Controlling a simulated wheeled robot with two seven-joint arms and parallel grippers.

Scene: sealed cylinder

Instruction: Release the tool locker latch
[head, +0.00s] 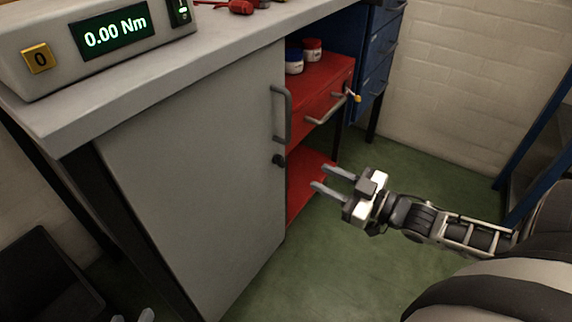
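My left gripper (133,317) shows only as two separated fingertips at the bottom edge, low and left of the door; the rest is out of frame.
The bench top (225,45) carries a display unit (115,35) reading 0.00 Nm and red tools. Behind the door's right edge stands a red cabinet (325,78) with a drawer handle and jars on top. Blue drawers (378,60) stand behind. Green floor (340,255) is clear.

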